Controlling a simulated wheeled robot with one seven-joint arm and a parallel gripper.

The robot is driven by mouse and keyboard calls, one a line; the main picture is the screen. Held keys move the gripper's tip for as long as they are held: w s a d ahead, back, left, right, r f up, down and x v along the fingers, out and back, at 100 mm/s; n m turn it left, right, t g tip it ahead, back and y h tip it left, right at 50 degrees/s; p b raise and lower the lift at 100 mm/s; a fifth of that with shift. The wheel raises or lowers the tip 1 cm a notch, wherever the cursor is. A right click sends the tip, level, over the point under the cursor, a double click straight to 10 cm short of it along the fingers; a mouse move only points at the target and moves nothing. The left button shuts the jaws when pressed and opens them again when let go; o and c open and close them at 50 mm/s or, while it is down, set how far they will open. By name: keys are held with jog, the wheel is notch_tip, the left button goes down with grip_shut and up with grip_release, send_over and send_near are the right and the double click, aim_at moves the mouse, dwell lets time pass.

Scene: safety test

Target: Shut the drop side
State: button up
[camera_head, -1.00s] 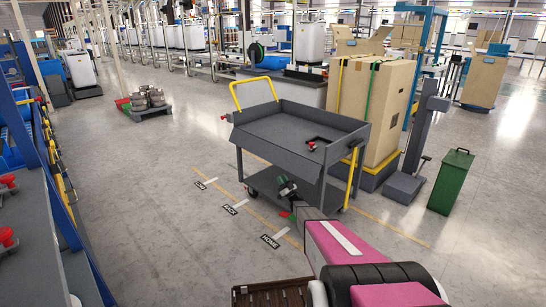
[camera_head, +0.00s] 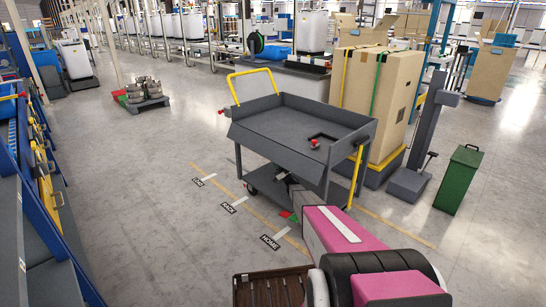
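The grey metal cart (camera_head: 243,165) stands in the middle, with a yellow push handle at its left end. Its near long side, the drop side (camera_head: 270,150), leans outward and down from the tray edge. My pink and grey arm reaches up from the bottom right. My gripper (camera_head: 288,182) is at the near side of the cart, low by the drop side's lower edge. The arm and the panel hide most of it, so its fingers do not show clearly. I cannot tell whether it touches the panel.
A small red knob on a dark bracket (camera_head: 315,143) lies in the cart tray. Floor labels (camera_head: 270,241) lie in front. Open floor (camera_head: 130,190) extends left.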

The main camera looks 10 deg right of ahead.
aim_at(273, 155)
jog(key=x, duration=0.5)
jog(key=shift+w+r, duration=0.15)
jog(key=shift+r, duration=0.05)
grip_shut()
jog(key=shift+a, duration=0.1)
jog(key=shift+a+m+t+h, duration=0.1)
jog(key=shift+m+t+h, duration=0.2)
jog(key=shift+m+h, duration=0.1)
